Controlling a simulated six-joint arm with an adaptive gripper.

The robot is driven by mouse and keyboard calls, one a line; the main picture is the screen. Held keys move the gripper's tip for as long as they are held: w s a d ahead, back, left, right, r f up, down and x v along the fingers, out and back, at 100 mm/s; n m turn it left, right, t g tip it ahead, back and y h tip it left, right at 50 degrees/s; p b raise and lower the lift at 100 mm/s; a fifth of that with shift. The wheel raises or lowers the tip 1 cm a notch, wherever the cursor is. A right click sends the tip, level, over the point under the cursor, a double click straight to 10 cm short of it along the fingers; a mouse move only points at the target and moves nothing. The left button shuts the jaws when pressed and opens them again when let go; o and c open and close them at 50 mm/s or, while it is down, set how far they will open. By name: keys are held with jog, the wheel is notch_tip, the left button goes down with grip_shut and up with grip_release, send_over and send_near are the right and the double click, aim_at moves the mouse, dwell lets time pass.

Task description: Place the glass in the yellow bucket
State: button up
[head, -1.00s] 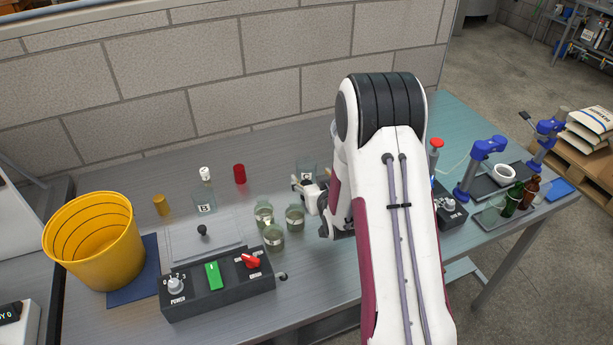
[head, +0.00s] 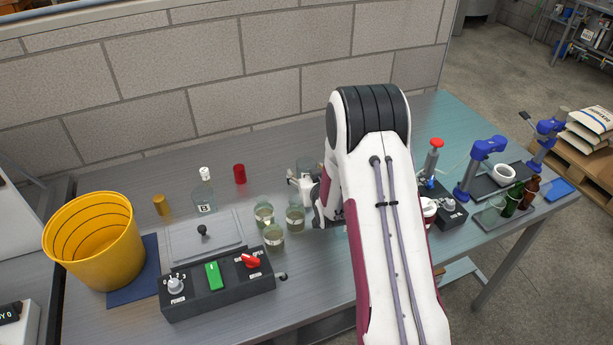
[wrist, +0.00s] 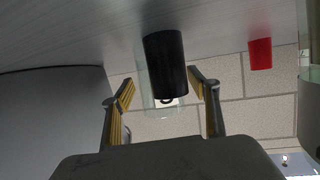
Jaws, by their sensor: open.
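The yellow bucket (head: 112,262) stands upright at the left of the table in the head view. Several clear glass vessels with greenish tint stand mid-table, among them one nearest the switch box (head: 273,240) and one nearest my gripper (head: 296,220). My gripper (head: 304,197) is open, low over the table, right of these vessels and partly hidden by my arm. In the wrist view, which looks upside down, a black cylinder (wrist: 167,62) shows between my open fingers (wrist: 161,86). A clear vessel with a pale label (wrist: 152,98) overlaps it; which is nearer I cannot tell.
A red cylinder (head: 239,174), a white-capped bottle (head: 204,190) and a yellow-brown cylinder (head: 161,204) stand toward the wall. A switch box (head: 230,295) and a grey plate (head: 190,240) lie between bucket and vessels. Blue stands (head: 484,160) and bottles occupy the right end.

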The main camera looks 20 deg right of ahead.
jog(key=c, duration=1.3)
jog(key=shift+c, duration=0.2)
jog(key=shift+r, duration=0.15)
notch_tip(320, 180, up, 10)
dwell(0.5)
